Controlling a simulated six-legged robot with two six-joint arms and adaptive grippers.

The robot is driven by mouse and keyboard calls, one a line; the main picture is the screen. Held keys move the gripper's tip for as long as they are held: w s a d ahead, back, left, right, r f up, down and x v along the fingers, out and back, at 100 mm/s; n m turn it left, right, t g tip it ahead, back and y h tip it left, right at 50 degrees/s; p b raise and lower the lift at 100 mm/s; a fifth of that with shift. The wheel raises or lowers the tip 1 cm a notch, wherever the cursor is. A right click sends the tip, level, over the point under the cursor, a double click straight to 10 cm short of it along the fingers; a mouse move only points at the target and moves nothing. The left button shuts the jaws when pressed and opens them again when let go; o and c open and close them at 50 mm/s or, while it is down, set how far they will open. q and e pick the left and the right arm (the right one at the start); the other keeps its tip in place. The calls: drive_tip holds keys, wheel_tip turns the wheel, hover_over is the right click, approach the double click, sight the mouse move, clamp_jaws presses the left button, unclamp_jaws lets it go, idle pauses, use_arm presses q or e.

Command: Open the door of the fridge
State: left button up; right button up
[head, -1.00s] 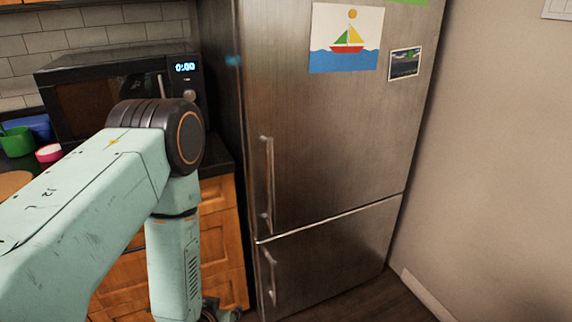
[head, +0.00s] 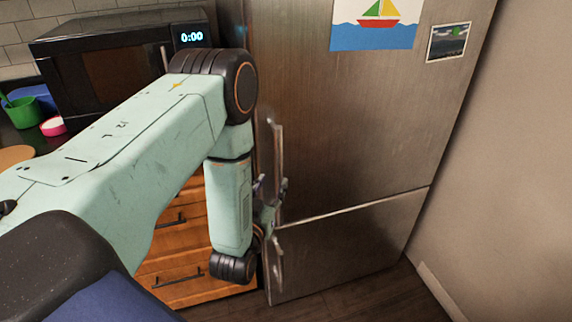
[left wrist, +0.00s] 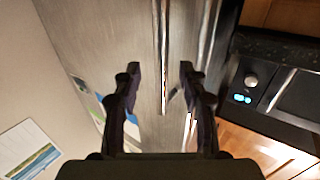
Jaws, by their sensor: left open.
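The stainless steel fridge (head: 350,130) stands in the middle of the head view, and its upper and lower doors look shut. The upper door has a vertical bar handle (head: 279,160) near its left edge. My left gripper (head: 270,192) is at the lower part of this handle, partly hidden behind my forearm. In the left wrist view the open fingers (left wrist: 160,75) stand on either side of the handle bar (left wrist: 163,50), which runs between them. I cannot tell whether a finger touches it. My right gripper is not in view.
The lower door has its own handle (head: 277,265) just below my gripper. A black microwave (head: 100,60) sits on the counter at the left, above wooden drawers (head: 180,232). A bare wall (head: 500,190) stands to the right of the fridge. Some dark floor is free in front.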

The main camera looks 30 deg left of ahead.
sight(278, 170)
use_arm(q)
drive_tip(key=shift+w+a+r, duration=0.1)
drive_tip(key=shift+w+r, duration=0.2)
drive_tip(key=shift+r, duration=0.1)
drive_tip(key=x, duration=0.4)
drive_tip(key=f+x, duration=0.1)
drive_tip(key=x, duration=0.1)
drive_tip(key=shift+s+a, duration=0.1)
drive_tip(key=shift+w+r, duration=0.2)
drive_tip(key=shift+r, duration=0.15)
drive_tip(key=shift+w+a+f, duration=0.1)
drive_tip(key=shift+w+f, duration=0.15)
drive_tip(key=shift+w, duration=0.05)
drive_tip(key=shift+c, duration=1.3)
drive_tip(key=shift+s+r, duration=0.15)
drive_tip(key=shift+s, duration=0.05)
drive_tip(key=c, duration=0.3)
clamp_jaws()
